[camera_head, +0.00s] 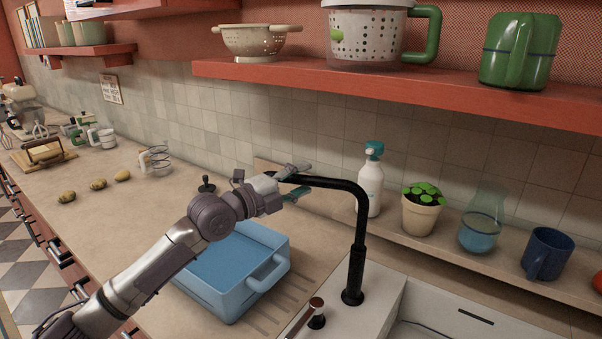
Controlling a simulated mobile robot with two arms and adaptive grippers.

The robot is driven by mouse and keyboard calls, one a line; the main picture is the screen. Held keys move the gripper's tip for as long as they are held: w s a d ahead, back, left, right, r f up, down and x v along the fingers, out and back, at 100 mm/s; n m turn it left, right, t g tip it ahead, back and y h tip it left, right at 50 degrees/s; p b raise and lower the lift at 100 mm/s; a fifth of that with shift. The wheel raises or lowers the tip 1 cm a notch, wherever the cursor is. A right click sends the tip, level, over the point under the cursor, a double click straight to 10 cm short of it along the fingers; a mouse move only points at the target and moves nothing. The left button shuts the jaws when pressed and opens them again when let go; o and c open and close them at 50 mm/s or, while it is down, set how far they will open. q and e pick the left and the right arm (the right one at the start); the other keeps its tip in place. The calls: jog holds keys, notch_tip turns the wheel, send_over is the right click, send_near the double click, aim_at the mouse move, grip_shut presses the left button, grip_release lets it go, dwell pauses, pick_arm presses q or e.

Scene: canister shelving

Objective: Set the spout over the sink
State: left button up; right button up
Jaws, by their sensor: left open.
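The black spout (359,225) rises from the white sink's rim and bends over to the left. Its arm reaches out above the counter beside the blue tub, not over the basin. The white sink (388,312) is at the bottom right, and only part of its basin shows. My left gripper (305,181) comes in from the left and is open at the spout's outer end. Its fingers appear to lie on either side of the spout's arm; whether they touch it I cannot tell. My right gripper is not in view.
A blue tub (217,300) stands on the counter under my left arm. A spray bottle (370,185), a potted plant (422,217), a glass vase (480,235) and a blue mug (546,254) line the ledge behind the sink. A red shelf (420,90) runs above.

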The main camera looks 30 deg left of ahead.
pick_arm(q)
jog(key=shift+w+d, duration=0.1)
jog(key=shift+w, duration=0.05)
grip_shut()
dwell(0.5)
